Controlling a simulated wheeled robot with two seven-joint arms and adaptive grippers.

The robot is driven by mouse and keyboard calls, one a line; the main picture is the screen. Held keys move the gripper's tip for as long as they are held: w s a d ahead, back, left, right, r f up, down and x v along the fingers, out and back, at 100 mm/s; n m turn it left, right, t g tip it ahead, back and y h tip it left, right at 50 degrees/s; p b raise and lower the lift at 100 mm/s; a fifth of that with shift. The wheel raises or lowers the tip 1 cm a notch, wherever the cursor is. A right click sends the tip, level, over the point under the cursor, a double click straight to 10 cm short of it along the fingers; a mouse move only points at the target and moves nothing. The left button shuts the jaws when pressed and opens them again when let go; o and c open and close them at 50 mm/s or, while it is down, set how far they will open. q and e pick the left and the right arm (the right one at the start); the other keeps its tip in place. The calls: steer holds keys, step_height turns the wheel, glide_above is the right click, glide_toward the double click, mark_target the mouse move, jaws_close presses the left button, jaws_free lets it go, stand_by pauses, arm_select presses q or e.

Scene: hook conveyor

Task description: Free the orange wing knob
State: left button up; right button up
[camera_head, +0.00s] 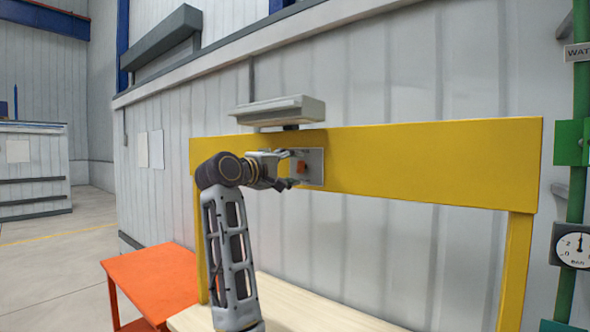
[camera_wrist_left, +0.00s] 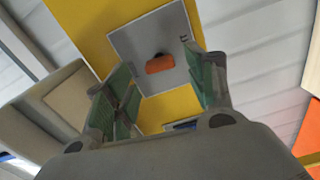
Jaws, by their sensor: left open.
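The orange wing knob (camera_head: 302,167) sits on a grey plate (camera_head: 315,163) fixed to the yellow beam. In the left wrist view the knob (camera_wrist_left: 160,63) shows in front of the grey plate (camera_wrist_left: 140,40), between the fingers and beyond their tips. My left gripper (camera_head: 293,168) is open in front of the plate, its fingers on either side of the knob's line. In the left wrist view its green-padded fingers (camera_wrist_left: 165,85) are spread, with nothing between the pads. Whether a fingertip touches the plate cannot be told. My right gripper is not in view.
The yellow beam (camera_head: 430,160) runs right to a yellow post (camera_head: 514,270). A grey lamp-like housing (camera_head: 278,111) hangs just above the plate. An orange table (camera_head: 150,280) and a pale wooden top (camera_head: 300,310) lie below. A green pipe with a gauge (camera_head: 575,246) stands at right.

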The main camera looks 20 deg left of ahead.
arm_select(q)
steer(key=v, duration=0.8)
steer(key=shift+s, duration=0.2)
steer(key=shift+a+f, duration=0.1)
stand_by(0.3)
